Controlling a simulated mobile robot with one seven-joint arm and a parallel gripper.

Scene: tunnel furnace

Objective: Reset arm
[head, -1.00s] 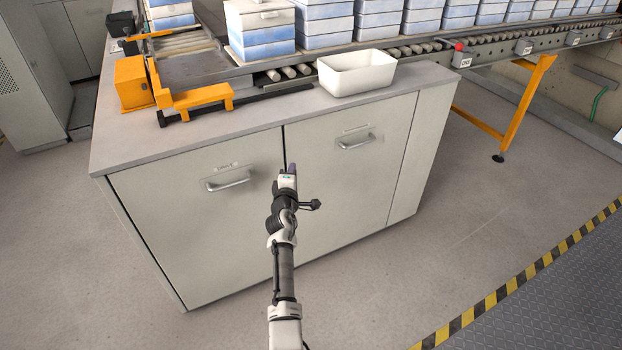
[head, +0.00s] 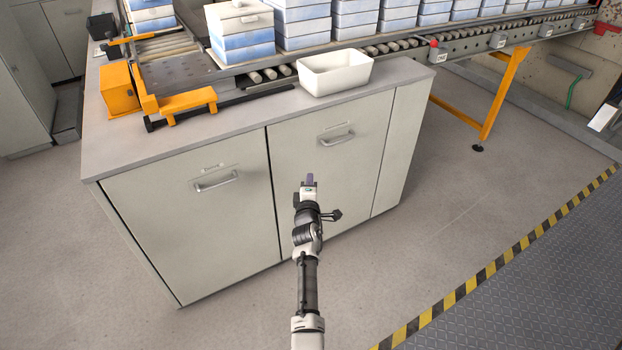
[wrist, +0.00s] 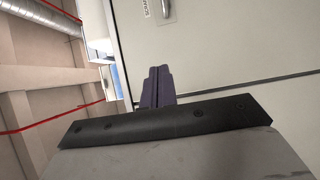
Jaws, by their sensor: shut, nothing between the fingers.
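My gripper (head: 309,181) is stretched out in front of the light grey cabinet (head: 223,233), below the counter top. In the head view it overlaps the lower part of the right cabinet door. In the wrist view my gripper's dark purple fingers (wrist: 157,87) lie together with nothing between them. A cabinet front with a door handle (wrist: 166,8) is beyond the fingers in the wrist view. I cannot tell the exact gap between the fingertips and the door.
A white bin (head: 335,74) stands on the counter by the roller conveyor (head: 412,45), which carries several blue and white boxes (head: 302,23). An orange conveyor leg (head: 503,95) stands to the right. The floor (head: 440,225) right of the cabinet is clear up to the yellow-black stripe (head: 490,282).

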